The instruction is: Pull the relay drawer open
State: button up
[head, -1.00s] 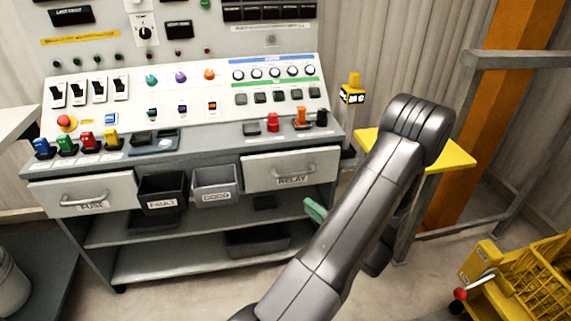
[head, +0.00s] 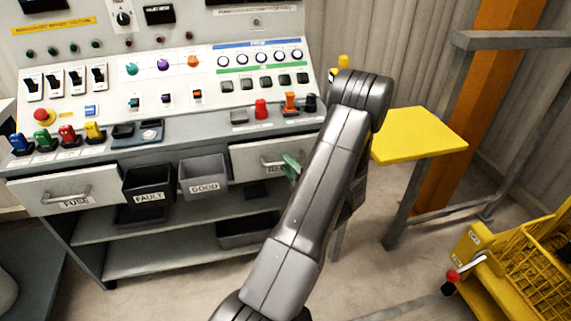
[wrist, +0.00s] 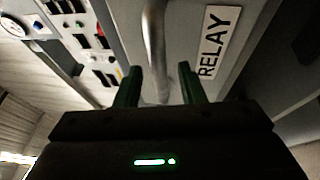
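The relay drawer (head: 246,164) is at the right of the console, below the panel, and looks closed. My arm hides its right part. Its grey bar handle shows in the wrist view (wrist: 155,45), beside the RELAY label (wrist: 218,42). My gripper (head: 291,165) has green fingers and is in front of the drawer at the handle. In the wrist view my gripper (wrist: 158,84) is open, with a finger on each side of the handle's bar. I cannot tell whether either finger touches it.
The fuse drawer (head: 35,194) is at the left. The black FAULT bin (head: 149,184) and grey GOOD bin (head: 204,173) hang between the drawers. A yellow table (head: 418,135) stands right of my arm. A yellow cart (head: 515,275) is at the lower right.

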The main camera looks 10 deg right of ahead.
jog(key=shift+x, duration=0.9)
jog(key=shift+c, duration=0.5)
grip_shut()
jog(key=shift+s, duration=0.15)
